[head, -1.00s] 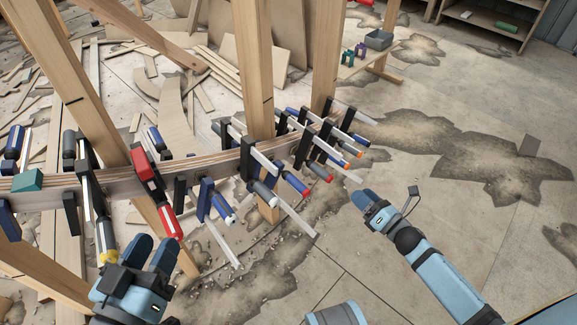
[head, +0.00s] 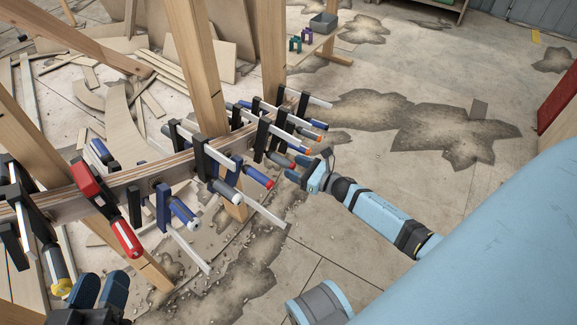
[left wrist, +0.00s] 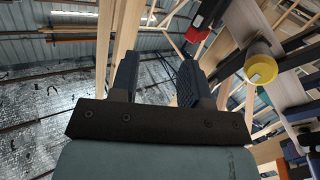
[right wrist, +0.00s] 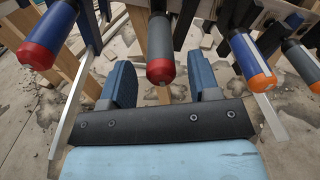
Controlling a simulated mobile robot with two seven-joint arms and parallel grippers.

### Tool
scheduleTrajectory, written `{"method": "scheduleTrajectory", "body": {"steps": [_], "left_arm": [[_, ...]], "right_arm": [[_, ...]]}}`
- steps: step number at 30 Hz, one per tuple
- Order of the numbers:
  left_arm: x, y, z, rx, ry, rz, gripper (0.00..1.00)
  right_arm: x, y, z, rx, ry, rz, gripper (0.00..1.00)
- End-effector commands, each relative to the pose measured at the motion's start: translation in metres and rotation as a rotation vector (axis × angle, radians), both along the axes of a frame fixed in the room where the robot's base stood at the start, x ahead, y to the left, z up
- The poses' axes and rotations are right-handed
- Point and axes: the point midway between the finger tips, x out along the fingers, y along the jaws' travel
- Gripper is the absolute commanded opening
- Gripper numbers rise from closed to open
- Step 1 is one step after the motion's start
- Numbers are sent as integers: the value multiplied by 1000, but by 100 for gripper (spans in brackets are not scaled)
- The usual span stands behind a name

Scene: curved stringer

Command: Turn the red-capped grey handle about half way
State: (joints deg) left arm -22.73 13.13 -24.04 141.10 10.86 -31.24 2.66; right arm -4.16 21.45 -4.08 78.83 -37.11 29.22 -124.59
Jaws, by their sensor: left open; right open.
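The red-capped grey handle (right wrist: 161,45) points at my right gripper (right wrist: 161,84) in the right wrist view. Its red cap shows between the two open blue fingers, with a gap on each side. I cannot tell how deep it sits between them. In the head view, the grey handle (head: 279,159) is on a clamp on the curved wooden stringer (head: 128,180), just left of my right gripper (head: 306,167). My left gripper (head: 101,289) is open and empty at the lower left, and shows in the left wrist view (left wrist: 157,75).
A blue handle with a red cap (right wrist: 50,35) is left of the grey one, and orange-capped handles (right wrist: 250,60) are right of it. Metal clamp bars stick out close by. A red clamp (head: 107,208) and a yellow-capped clamp (head: 57,268) are near my left gripper. Floor at right is clear.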

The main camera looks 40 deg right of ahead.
Motion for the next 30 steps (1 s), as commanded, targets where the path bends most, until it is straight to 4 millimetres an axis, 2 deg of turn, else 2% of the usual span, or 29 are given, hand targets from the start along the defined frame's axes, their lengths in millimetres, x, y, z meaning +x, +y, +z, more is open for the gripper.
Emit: {"method": "scheduleTrajectory", "body": {"steps": [1, 6, 16, 17, 23, 30], "left_arm": [[1, 0, -2, 5, -8, 0, 43], [3, 2, -2, 18, -28, 2, 43], [4, 2, 2, 24, -45, 0, 43], [4, 2, 3, 24, -47, 0, 43], [5, 2, 4, 26, -52, -1, 43], [5, 2, 3, 27, -50, -1, 43]], "right_arm": [[8, 3, -1, 0, -1, 0, 56], [22, 9, -1, 1, 0, 0, 56], [25, 11, 0, 1, 2, 0, 56], [25, 11, 0, 1, 2, 0, 54], [25, 11, 0, 0, 1, 0, 8], [25, 11, 0, 12, 5, 1, 7]]}}
